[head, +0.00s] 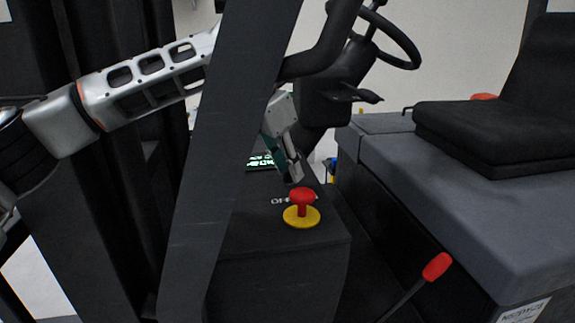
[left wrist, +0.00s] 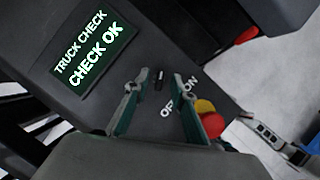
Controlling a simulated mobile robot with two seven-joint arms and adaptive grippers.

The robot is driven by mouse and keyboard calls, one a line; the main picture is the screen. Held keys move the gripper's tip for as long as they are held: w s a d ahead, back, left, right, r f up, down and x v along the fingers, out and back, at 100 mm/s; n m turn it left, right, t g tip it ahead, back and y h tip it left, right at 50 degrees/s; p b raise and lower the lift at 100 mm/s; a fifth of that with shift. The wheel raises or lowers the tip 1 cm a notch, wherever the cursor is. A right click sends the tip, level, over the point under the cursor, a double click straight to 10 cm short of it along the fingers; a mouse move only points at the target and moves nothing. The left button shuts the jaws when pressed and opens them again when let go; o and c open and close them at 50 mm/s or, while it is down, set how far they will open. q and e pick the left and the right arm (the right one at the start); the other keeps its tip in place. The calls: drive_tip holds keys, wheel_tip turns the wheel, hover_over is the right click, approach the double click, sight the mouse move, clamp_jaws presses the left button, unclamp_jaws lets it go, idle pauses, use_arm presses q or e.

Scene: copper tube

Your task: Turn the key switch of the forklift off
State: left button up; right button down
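The key switch (left wrist: 159,80) shows in the left wrist view as a small dark upright piece on the dark console, beside the white OFF and ON lettering (left wrist: 178,97). My left gripper (left wrist: 161,78) is open, with one fingertip on each side of the key switch. I cannot tell whether either finger touches it. In the head view my left gripper (head: 291,172) points down at the console, just behind the red button, and hides the key switch. My right gripper is in neither view.
A red mushroom button (head: 301,196) on a yellow base stands close to the gripper. A screen (left wrist: 94,52) reads "TRUCK CHECK CHECK OK". A dark post (head: 225,130) crosses before my left arm. The steering wheel (head: 402,45), seat (head: 500,140) and red-knobbed lever (head: 437,266) are around.

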use_arm(q)
clamp_jaws()
